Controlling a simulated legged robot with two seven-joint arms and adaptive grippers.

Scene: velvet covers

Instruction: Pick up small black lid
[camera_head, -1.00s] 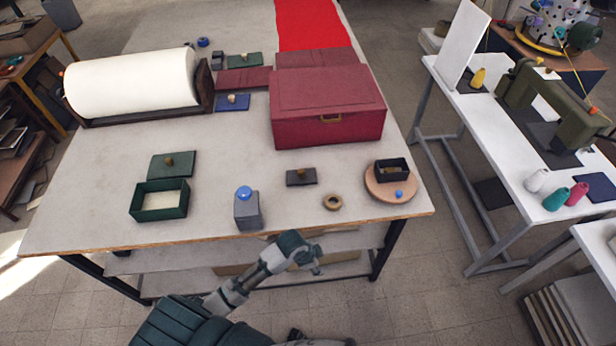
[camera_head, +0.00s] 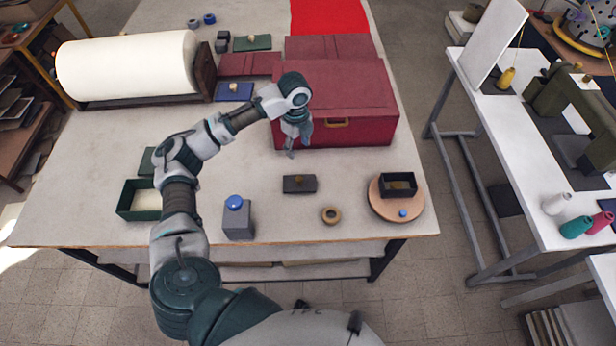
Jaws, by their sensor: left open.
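The small black lid (camera_head: 299,184) lies flat on the table, with a small brass-coloured knob on top. My left gripper (camera_head: 290,153) points down above the table, a little behind and to the left of the lid in the picture. It is open and empty, and its fingers appear apart from the lid. A small black open box (camera_head: 398,191) sits on a round wooden board (camera_head: 379,207) to the right of the lid. My right gripper does not show.
A large red box (camera_head: 365,110) stands right behind my left gripper. A wooden ring (camera_head: 331,215), a grey bottle with a blue top (camera_head: 237,220) and a green box (camera_head: 135,213) are near the front edge. A white roll (camera_head: 125,65) stands at the back left.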

